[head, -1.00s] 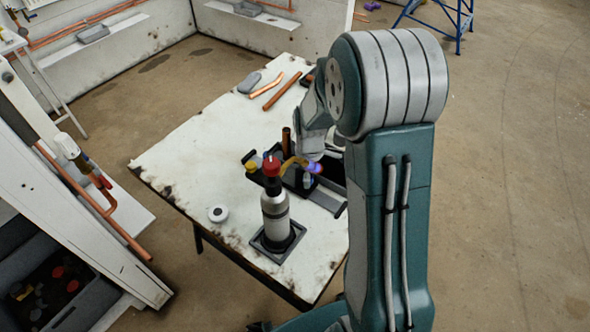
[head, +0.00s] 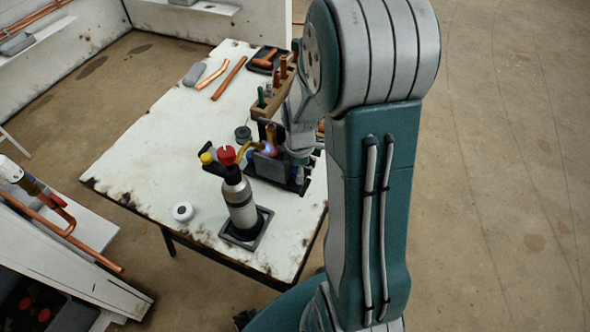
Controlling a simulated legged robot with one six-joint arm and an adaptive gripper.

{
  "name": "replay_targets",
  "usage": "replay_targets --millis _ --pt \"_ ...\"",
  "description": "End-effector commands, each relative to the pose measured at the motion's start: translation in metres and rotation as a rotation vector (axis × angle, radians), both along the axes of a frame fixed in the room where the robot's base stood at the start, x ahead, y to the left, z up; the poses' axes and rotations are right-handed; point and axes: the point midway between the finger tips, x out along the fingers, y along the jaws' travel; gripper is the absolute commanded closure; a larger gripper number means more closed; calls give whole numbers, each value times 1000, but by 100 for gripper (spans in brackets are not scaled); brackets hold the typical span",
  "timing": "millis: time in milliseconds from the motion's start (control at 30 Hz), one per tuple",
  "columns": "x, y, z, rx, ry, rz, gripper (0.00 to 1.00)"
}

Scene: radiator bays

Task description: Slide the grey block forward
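A grey upright block (head: 268,167) stands on the white table, on a dark base beside the burner flame. A second grey, rounded block (head: 193,75) lies flat near the table's far left edge. The pictures do not show which one the task means. A grey torch cylinder (head: 239,203) with a red knob stands upright in a square holder, and its yellow nozzle points at the upright block. My gripper (head: 299,143) is low over the table, just right of that block. Its fingers are too small and partly hidden to read, and contact is unclear.
Copper pipes (head: 229,78) lie at the table's far end near a black tray (head: 266,60). A wooden tool rack (head: 272,100) stands behind my gripper. A white round item (head: 182,211) sits at the front left. The table's left middle is clear.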

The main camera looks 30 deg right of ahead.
Motion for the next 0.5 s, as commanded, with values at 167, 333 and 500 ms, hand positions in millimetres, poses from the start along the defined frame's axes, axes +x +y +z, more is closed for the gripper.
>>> replay_targets --millis 167,333,500 --pt "1 2 0 0 0 -1 24" --pt "1 3 0 -1 0 -1 24" --pt "2 3 7 -1 -3 -1 24"
